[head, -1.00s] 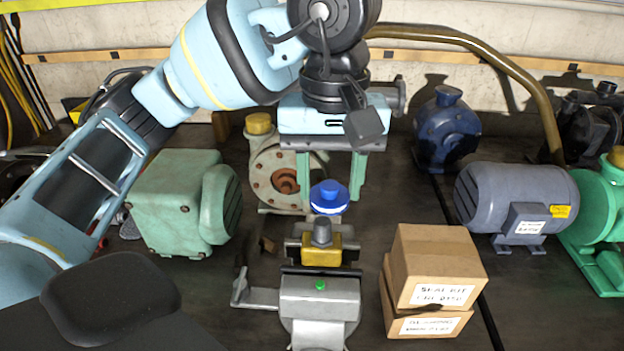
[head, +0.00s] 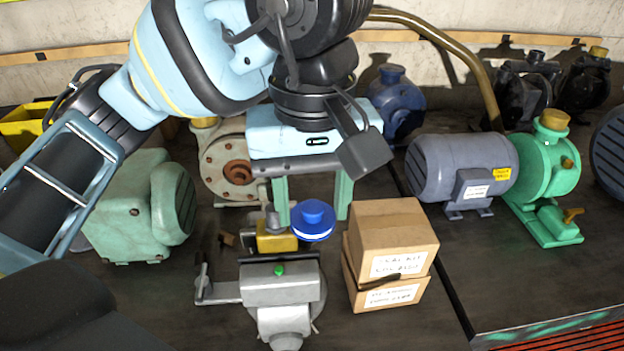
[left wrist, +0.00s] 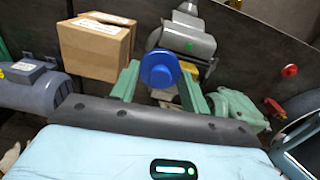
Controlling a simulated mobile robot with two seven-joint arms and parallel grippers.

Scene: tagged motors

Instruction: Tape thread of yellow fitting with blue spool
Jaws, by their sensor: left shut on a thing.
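My left gripper (head: 313,205) has green fingers closed on the blue spool (head: 312,220), which shows a white band under its blue top. The spool also shows between the fingers in the left wrist view (left wrist: 161,69). The yellow fitting (head: 277,242), with a grey threaded end pointing up, sits in the grey vise (head: 280,290). In the head view the spool is just right of the thread; I cannot tell whether they touch. In the left wrist view the fitting (left wrist: 188,70) is partly hidden behind the spool. My right gripper is not in view.
Two stacked cardboard boxes (head: 392,240) stand right of the vise. A green motor (head: 140,210) is at the left, a flanged pump (head: 228,170) behind the vise. A grey motor (head: 460,170) and green pump (head: 545,170) stand at the right.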

